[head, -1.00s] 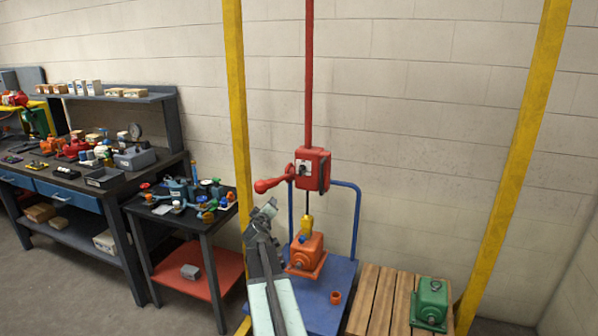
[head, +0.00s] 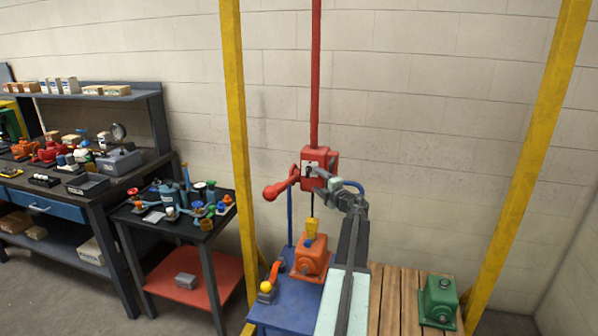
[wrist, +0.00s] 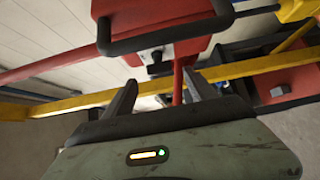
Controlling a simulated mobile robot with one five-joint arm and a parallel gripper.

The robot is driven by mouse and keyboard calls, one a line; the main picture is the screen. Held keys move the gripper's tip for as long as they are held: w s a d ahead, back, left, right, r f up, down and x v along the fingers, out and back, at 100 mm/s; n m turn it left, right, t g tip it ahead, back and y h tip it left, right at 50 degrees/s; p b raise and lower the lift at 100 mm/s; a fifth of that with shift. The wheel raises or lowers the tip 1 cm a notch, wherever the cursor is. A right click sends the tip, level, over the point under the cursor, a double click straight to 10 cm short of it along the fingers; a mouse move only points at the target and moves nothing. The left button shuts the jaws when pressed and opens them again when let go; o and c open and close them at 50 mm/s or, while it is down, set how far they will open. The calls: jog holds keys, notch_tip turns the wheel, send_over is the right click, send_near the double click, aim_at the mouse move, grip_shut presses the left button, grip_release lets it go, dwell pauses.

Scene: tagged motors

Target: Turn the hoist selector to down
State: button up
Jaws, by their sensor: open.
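The red hoist box (head: 325,160) hangs on a red pole. Its white selector plate (head: 307,166) faces me, with a small dark knob on it. In the wrist view, the red box (wrist: 190,48) fills the top, and the dark selector knob (wrist: 154,66) stands out just beyond my fingers. My gripper (head: 318,176) is at the front of the box, partly covering it. In the wrist view, my gripper (wrist: 161,88) is open, its two fingers apart and apparently empty, with the knob roughly in line with the gap. Which way the selector points is too small to tell.
A red handle (head: 275,190) sticks out left of the box. Below, a yellow hook block (head: 311,228) meets an orange motor (head: 310,262) on a blue cart (head: 285,313). A green motor (head: 438,298) sits on a wooden pallet (head: 388,300). Yellow posts (head: 236,130) stand either side.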

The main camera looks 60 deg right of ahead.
aim_at(308, 178)
jog(key=x, duration=0.8)
jog(key=c, duration=1.4)
